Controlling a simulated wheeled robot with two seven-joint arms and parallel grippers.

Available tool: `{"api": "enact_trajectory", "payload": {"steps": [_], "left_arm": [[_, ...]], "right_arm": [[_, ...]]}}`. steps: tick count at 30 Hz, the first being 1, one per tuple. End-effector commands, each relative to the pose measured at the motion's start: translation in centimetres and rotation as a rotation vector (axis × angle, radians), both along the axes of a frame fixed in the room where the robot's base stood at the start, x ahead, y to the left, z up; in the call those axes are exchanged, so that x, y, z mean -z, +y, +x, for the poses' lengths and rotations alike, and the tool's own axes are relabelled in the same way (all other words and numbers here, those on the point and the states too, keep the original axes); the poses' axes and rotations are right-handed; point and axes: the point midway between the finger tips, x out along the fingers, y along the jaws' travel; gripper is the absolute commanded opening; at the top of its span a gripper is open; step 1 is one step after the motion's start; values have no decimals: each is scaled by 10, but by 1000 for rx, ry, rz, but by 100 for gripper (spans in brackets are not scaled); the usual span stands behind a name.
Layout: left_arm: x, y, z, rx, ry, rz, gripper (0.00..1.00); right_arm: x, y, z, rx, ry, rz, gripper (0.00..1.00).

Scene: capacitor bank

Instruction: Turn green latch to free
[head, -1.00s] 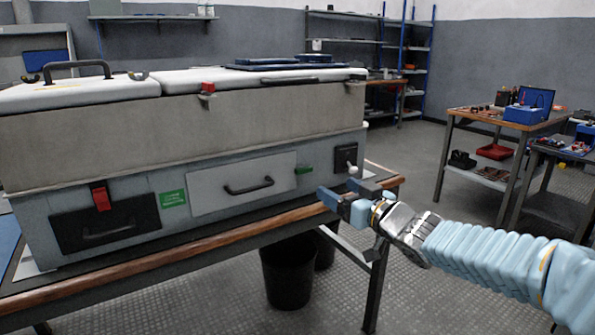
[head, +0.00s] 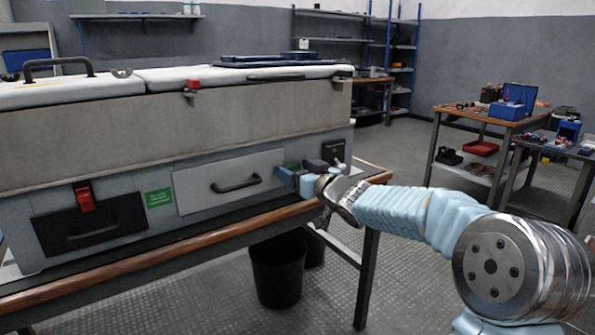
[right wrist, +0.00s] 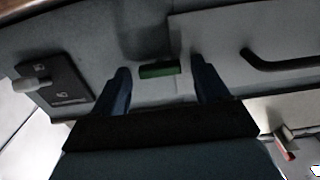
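The green latch (right wrist: 160,70) is a small green bar on the grey front of the large case (head: 100,187). In the right wrist view it lies level between and just beyond my two fingertips. In the head view the latch (head: 292,165) is partly covered by my right gripper (head: 300,172). My right gripper is open, with its blue fingers (right wrist: 162,85) apart on either side of the latch. I cannot tell whether they touch the case. My left gripper is not in view.
A white panel with a black handle (head: 237,185) is left of the latch. A black switch plate (head: 333,150) with a grey knob is right of it. Red latches (head: 84,197) sit on the case. A black bin (head: 277,272) stands under the bench.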

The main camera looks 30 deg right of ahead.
Motion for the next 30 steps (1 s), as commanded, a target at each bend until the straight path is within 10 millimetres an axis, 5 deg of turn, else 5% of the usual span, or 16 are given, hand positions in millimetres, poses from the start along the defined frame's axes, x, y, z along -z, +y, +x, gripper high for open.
{"api": "enact_trajectory", "payload": {"steps": [10, 20, 30], "left_arm": [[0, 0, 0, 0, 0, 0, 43], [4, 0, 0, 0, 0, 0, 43], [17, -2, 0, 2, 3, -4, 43]], "right_arm": [[0, 0, 0, 0, 0, 0, 21], [1, 0, 0, 0, -4, -51, 21], [3, 0, 0, 0, -22, -288, 21]]}}
